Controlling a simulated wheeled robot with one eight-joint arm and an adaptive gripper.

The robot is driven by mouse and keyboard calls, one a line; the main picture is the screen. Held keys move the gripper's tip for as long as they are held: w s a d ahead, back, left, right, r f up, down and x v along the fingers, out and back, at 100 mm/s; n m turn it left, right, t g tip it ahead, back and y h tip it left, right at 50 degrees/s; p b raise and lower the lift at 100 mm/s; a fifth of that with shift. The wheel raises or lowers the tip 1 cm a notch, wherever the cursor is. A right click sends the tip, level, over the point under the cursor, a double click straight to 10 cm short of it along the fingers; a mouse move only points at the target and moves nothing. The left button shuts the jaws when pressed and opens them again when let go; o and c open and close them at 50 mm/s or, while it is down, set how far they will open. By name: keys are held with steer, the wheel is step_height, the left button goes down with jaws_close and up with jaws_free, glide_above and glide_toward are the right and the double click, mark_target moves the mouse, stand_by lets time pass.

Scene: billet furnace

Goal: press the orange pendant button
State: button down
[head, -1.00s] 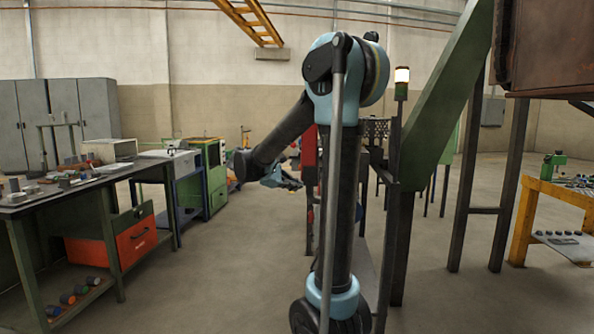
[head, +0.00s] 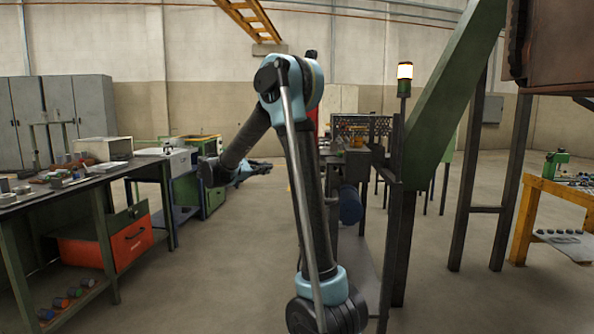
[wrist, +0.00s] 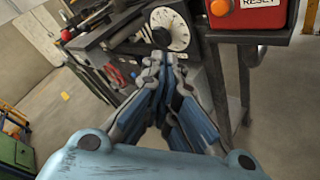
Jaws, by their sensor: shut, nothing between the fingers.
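In the wrist view, an orange round button (wrist: 220,7) sits on a red box (wrist: 265,20) at the top right, beside a white label reading RESET. The picture's top edge cuts off part of the box. I cannot tell whether this box is the pendant. My gripper (wrist: 166,58) is shut and empty, with its fingertips below and left of the button and apart from it. In the head view my gripper (head: 258,168) points right, held out left of my arm's column. The button cannot be made out there.
A white dial (wrist: 170,30) with a black knob lies just beyond my fingertips. A green workbench (head: 60,195) stands at left and a yellow bench (head: 545,195) at right. A dark post with a lit lamp (head: 404,72) stands right of my arm.

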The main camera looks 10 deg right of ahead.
steer(key=shift+d, duration=0.1)
steer(key=s+d, duration=0.2)
steer(key=d, duration=0.6)
steer(key=shift+s, duration=0.4)
steer(key=shift+d, duration=0.2)
stand_by(1.1)
steer(key=shift+s+d, duration=0.2)
steer(key=shift+d, duration=0.1)
steer(key=shift+s+d, duration=0.15)
steer(key=shift+d, duration=0.35)
stand_by(0.8)
steer(key=shift+a, duration=0.1)
steer(key=shift+w+a, duration=0.3)
steer(key=shift+a, duration=0.5)
steer(key=shift+a, duration=0.1)
